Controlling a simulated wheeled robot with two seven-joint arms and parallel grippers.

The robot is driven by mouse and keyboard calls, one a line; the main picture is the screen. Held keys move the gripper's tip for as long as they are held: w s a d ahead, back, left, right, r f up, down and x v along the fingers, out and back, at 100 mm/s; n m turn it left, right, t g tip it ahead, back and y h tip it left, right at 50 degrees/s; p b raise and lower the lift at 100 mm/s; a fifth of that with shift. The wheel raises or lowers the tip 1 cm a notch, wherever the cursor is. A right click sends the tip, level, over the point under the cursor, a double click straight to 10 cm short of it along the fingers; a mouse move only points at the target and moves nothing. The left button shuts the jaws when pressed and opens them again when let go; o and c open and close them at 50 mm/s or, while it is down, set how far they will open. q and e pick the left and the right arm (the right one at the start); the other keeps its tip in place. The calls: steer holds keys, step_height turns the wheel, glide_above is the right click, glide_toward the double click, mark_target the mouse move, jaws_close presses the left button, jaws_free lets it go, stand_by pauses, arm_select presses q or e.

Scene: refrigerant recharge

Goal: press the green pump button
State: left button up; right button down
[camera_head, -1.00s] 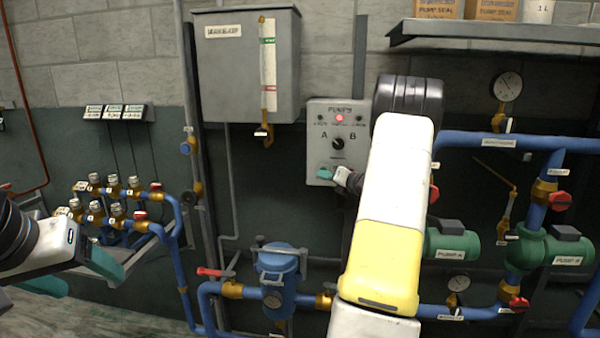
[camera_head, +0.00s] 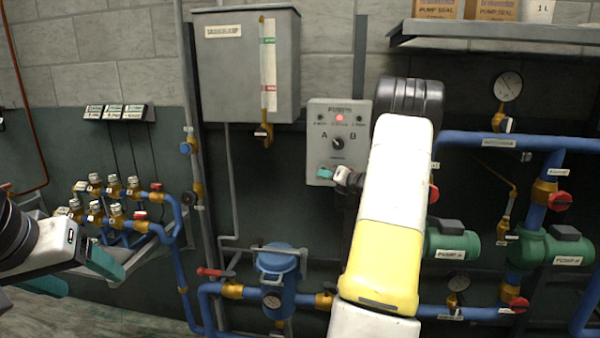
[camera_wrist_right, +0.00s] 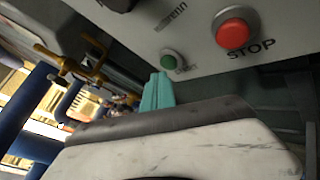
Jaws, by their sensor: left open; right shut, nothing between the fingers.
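The grey pump control panel (camera_head: 321,145) hangs on the wall, with an A/B selector knob (camera_head: 337,143) and a lit red lamp (camera_head: 339,118). In the right wrist view the green button (camera_wrist_right: 168,58) sits to the left of a larger red STOP button (camera_wrist_right: 233,33). My right gripper (camera_head: 325,172) is at the panel's lower edge. Its teal fingers (camera_wrist_right: 157,90) are shut and empty, with their tips just below the green button; I cannot tell whether they touch it. In the head view they cover the green button. My left gripper (camera_head: 75,274) is open and empty at the far left.
A grey tank (camera_head: 245,75) hangs left of the panel. A shelf (camera_head: 490,32) with boxes is at upper right. Blue pipes (camera_head: 470,140), green pumps (camera_head: 452,243) and a blue filter housing (camera_head: 277,275) lie right of and below the panel. A valve manifold (camera_head: 110,205) is at left.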

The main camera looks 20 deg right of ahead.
steer(key=shift+w+d, duration=0.4)
steer(key=shift+w, duration=0.15)
stand_by(0.8)
stand_by(0.3)
steer(key=shift+s+a, duration=0.5)
steer(key=shift+s, duration=0.25)
steer(key=s+a, duration=0.1)
steer(key=s, duration=0.2)
steer(key=s+a, duration=0.1)
steer(key=shift+s+a, duration=0.15)
steer(key=shift+a, duration=0.15)
stand_by(0.6)
